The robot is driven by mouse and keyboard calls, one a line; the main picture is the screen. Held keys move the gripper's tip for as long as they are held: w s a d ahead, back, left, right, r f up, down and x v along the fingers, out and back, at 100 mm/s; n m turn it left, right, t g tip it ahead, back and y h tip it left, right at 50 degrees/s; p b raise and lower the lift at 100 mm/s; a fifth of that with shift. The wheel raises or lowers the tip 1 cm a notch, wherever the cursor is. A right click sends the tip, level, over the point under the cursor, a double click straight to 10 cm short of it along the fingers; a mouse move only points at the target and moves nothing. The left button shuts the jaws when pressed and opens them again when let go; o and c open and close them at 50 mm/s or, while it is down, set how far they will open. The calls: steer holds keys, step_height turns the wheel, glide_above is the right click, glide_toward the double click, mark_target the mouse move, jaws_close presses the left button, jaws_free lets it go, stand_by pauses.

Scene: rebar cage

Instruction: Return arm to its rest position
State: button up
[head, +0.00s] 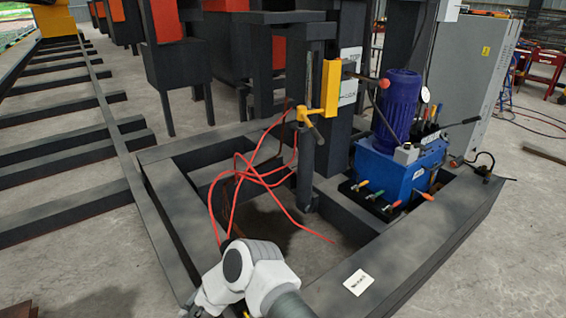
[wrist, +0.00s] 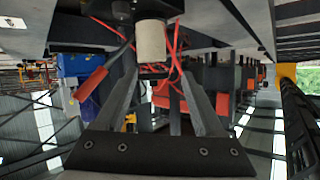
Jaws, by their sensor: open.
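My arm (head: 262,278) shows at the bottom of the head view, folded low at the near edge of the dark steel frame (head: 165,200). My gripper cannot be made out in the head view. In the wrist view my gripper (wrist: 155,68) shows two dark fingers rising from a bolted plate, with a gap between them. The fingers are open. A pale cylinder (wrist: 152,42) shows near the fingertips; I cannot tell whether it is close to them or behind. The wrist picture is upside down.
Loose red hoses (head: 262,172) hang inside the frame. A post with a yellow bracket (head: 331,88) and lever stands behind. A blue hydraulic unit (head: 397,165) with a motor (head: 399,100) sits at right. A white label (head: 358,282) lies on the front beam. Open concrete lies at right.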

steer(key=w+a+r+n+g+y, duration=0.1)
steer(key=w+r+n+y, duration=0.3)
steer(key=r, duration=0.8)
steer(key=w+r+y, duration=0.3)
steer(key=w+r, duration=0.3)
steer(key=r, duration=0.7)
steer(key=s+d+r+n+g, duration=0.1)
steer(key=d+r, duration=0.4)
steer(key=r, duration=0.3)
steer(key=s+d+r+g+h, duration=0.1)
steer(key=s+d+r, duration=0.5)
steer(key=d, duration=0.3)
steer(key=s+d+r+g+h, duration=0.1)
steer(key=s+d+r+g, duration=0.1)
steer(key=s+d+r, duration=0.6)
steer(key=s+d+f+m+g+h, duration=0.2)
steer(key=s+d+g+h, duration=0.15)
steer(key=s+d, duration=1.5)
step_height(320, 180, up, 20)
steer(key=a+p, duration=0.2)
steer(key=p, duration=1.8)
steer(key=shift+s+f+t, duration=0.15)
steer(key=shift+s+t, duration=0.1)
steer(key=shift+t, duration=0.2)
